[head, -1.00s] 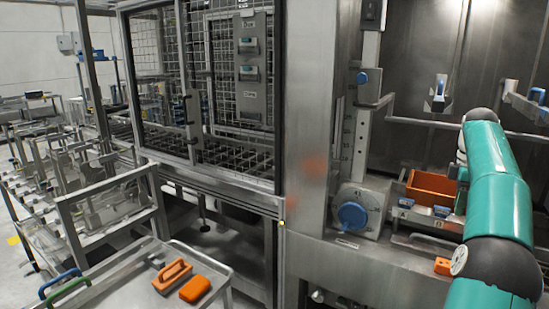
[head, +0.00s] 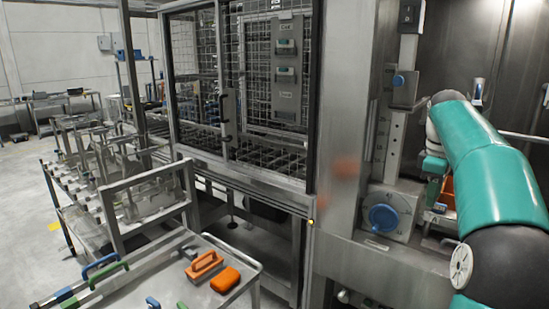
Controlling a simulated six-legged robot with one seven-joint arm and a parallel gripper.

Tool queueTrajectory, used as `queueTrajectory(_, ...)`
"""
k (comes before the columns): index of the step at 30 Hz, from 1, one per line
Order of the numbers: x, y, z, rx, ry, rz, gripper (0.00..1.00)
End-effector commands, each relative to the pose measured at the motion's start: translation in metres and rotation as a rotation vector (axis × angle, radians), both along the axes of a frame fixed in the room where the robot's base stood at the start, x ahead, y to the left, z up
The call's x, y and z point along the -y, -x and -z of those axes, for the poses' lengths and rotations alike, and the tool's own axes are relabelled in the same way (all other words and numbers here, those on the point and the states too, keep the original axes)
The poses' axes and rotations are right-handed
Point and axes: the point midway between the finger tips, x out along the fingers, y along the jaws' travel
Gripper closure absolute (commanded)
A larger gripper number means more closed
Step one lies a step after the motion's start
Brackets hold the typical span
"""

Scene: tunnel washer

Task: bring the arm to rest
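My arm (head: 490,175) shows in teal and black at the right of the head view. It rises from the lower right corner and bends at a pale joint near the washer's column. The far part of the arm points away from the camera and down, largely hidden behind the teal links. My gripper's fingers do not show, so I cannot see whether it holds anything.
The washer's steel column (head: 345,150) and a blue knob (head: 383,217) stand just left of my arm. An orange bin (head: 447,193) is partly hidden behind the arm.

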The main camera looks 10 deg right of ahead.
Motion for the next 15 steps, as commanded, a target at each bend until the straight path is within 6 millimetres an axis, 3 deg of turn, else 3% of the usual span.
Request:
queueTrajectory(1, -0.029, 0.000, -0.007, 0.017, 0.015, 0.009, 0.67)
queueTrajectory(6, -0.110, 0.012, -0.011, 0.090, 0.039, 0.087, 0.67)
queueTrajectory(15, -0.227, 0.071, 0.012, 0.242, 0.008, 0.244, 0.67)
